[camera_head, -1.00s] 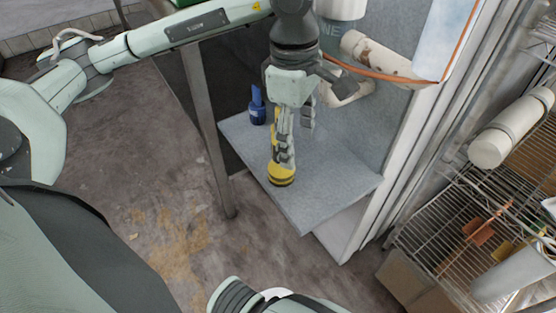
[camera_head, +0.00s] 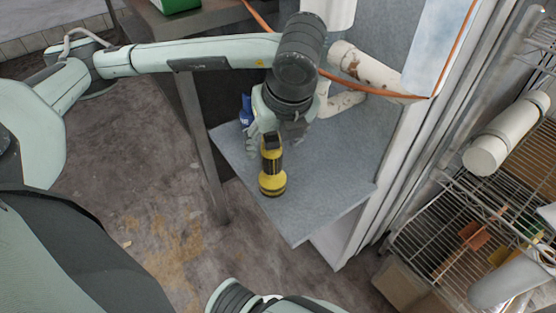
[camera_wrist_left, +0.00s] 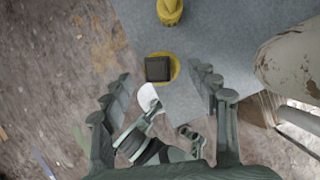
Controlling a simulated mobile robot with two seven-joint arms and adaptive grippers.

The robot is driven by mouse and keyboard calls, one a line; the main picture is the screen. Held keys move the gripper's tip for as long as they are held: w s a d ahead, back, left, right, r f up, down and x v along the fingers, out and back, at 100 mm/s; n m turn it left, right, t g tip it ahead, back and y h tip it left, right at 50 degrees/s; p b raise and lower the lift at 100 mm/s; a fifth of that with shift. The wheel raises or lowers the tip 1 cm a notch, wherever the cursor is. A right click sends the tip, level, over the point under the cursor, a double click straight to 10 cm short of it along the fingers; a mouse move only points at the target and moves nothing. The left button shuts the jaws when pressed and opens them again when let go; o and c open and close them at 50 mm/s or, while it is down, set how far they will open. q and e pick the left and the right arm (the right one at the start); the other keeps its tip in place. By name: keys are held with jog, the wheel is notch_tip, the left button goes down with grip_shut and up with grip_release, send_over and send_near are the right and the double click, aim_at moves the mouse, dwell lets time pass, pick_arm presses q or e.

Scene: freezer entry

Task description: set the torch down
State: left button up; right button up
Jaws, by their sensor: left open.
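The torch (camera_head: 272,177), yellow with black parts, stands upright on a grey shelf (camera_head: 320,205), near its left edge. My left gripper (camera_head: 263,138) is open, just behind and above the torch in the head view, with the wrist covering part of the fingers. In the left wrist view the spread fingers (camera_wrist_left: 168,83) lie either side of a black square top over a yellow round body, seen from above (camera_wrist_left: 158,69); they do not appear to touch it.
A blue bottle (camera_head: 246,112) stands behind the torch, partly hidden by my gripper. A yellow piece (camera_wrist_left: 170,12) is cut off at the wrist view's top. Pipes (camera_head: 365,68) and an orange cable (camera_head: 350,84) are close on the right. The shelf's front right is clear.

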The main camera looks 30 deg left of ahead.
aim_at(272, 165)
pick_arm(q)
jog(key=shift+w+a+f, duration=0.15)
jog(key=shift+a+f, duration=0.3)
jog(key=shift+f, duration=0.15)
jog(key=x, duration=0.5)
jog(key=shift+f+p, duration=0.25)
jog(key=shift+p, duration=0.1)
jog(key=shift+w+f, duration=0.1)
jog(key=shift+f, duration=0.3)
jog(key=shift+w, duration=0.1)
grip_shut()
pick_arm(e)
jog(key=shift+s+a+f, duration=0.1)
jog(key=shift+s+f, duration=0.45)
jog(key=shift+f, duration=0.35)
